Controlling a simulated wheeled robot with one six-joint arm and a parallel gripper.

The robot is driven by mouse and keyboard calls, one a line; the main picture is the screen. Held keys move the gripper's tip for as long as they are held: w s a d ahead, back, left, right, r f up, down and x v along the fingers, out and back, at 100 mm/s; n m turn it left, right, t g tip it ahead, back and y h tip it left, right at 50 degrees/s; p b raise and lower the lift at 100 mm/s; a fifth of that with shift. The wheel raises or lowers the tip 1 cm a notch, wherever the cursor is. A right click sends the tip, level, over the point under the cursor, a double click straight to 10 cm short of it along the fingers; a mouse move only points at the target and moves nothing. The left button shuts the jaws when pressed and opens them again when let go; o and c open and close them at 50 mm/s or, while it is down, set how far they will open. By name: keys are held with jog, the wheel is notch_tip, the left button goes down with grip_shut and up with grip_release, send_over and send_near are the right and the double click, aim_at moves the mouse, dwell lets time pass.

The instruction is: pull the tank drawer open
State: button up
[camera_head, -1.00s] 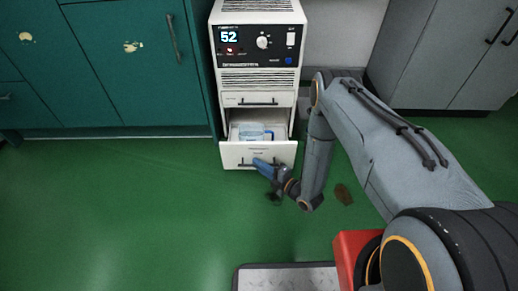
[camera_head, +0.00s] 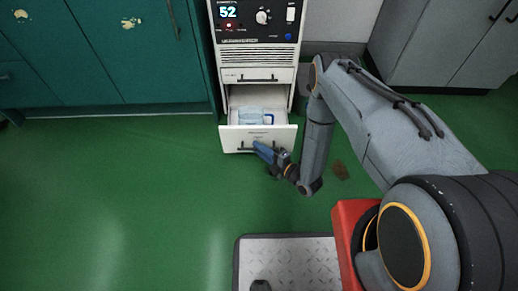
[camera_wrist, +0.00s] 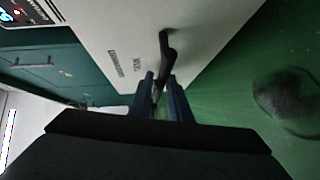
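The tank drawer (camera_head: 275,135) is the white lower drawer of the instrument cabinet, and it stands part way out. A clear tank with blue parts (camera_head: 254,116) sits inside it. My gripper (camera_head: 264,152) is low in front of the drawer, at its dark bar handle (camera_head: 246,148). In the wrist view, the two fingers (camera_wrist: 162,98) lie close on either side of the handle (camera_wrist: 166,46) and appear closed on it. The contact itself is partly hidden by the fingers.
A shut upper drawer (camera_head: 240,76) and a control panel reading 52 (camera_head: 257,18) are above. Teal cabinets (camera_head: 120,60) stand to the left, grey cabinets (camera_head: 430,50) to the right.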

jog(key=shift+d, duration=0.1)
jog(key=p+v, duration=0.2)
jog(key=v, duration=0.5)
jog(key=shift+s+d+p, duration=0.15)
jog(key=shift+s+p, duration=0.15)
dwell(0.3)
